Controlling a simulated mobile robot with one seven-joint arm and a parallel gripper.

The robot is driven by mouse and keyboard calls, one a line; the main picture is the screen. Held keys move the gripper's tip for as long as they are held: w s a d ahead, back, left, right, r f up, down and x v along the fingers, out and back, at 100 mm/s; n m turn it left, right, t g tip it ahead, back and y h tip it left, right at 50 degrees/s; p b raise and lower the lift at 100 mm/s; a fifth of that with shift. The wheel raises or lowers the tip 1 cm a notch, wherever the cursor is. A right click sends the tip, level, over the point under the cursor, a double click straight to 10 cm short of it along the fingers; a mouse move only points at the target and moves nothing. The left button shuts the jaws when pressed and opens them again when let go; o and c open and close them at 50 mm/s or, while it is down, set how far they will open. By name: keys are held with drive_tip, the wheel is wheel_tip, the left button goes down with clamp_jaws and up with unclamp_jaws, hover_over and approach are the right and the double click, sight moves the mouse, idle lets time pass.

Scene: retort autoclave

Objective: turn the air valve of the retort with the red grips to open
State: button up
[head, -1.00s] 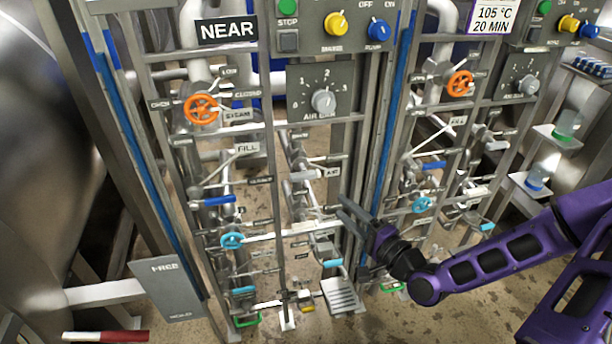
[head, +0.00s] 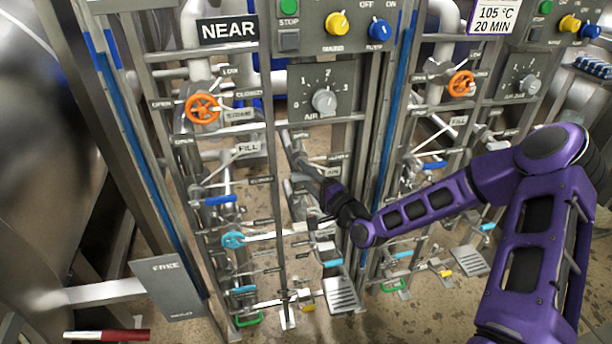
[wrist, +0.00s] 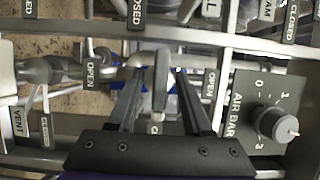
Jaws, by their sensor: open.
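My gripper (head: 308,172) is at the middle column of the panel marked NEAR, below the air dial and beside the AIR label (head: 333,172). In the wrist view its two open fingers (wrist: 158,82) point at the panel. A pale grey valve lever (wrist: 161,76) stands between them, with a gap visible on each side; contact cannot be told. An OPEN label (wrist: 91,73) is left of the fingers and another OPEN label (wrist: 209,84) is right. In the head view my gripper largely hides this lever. A red-and-white grip (head: 105,336) shows at the lower left.
An orange wheel (head: 202,108) and blue lever (head: 220,200) are left of my gripper. The AIR dial (head: 324,101) is above it. Upright posts and pipes crowd both sides. A second panel with another orange wheel (head: 461,84) stands to the right.

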clamp_jaws()
drive_tip(key=shift+n, duration=0.3)
idle(0.3)
drive_tip(key=n+g+h, duration=0.1)
drive_tip(key=n, duration=0.2)
drive_tip(key=shift+h, duration=0.3)
drive_tip(key=n+h+b, duration=0.1)
drive_tip(key=n+b, duration=0.1)
drive_tip(key=n, duration=0.1)
drive_tip(key=shift+f+n+h, duration=0.1)
drive_tip(key=shift+n+h, duration=0.2)
drive_tip(key=n+h+b, duration=0.2)
drive_tip(key=n+b, duration=0.1)
drive_tip(key=b, duration=0.1)
drive_tip(key=shift+n+h+b, duration=0.3)
drive_tip(key=shift+n+b, duration=0.1)
drive_tip(key=shift+n+h+b, duration=0.95)
drive_tip(key=shift+n+h, duration=0.05)
drive_tip(key=shift+n, duration=0.2)
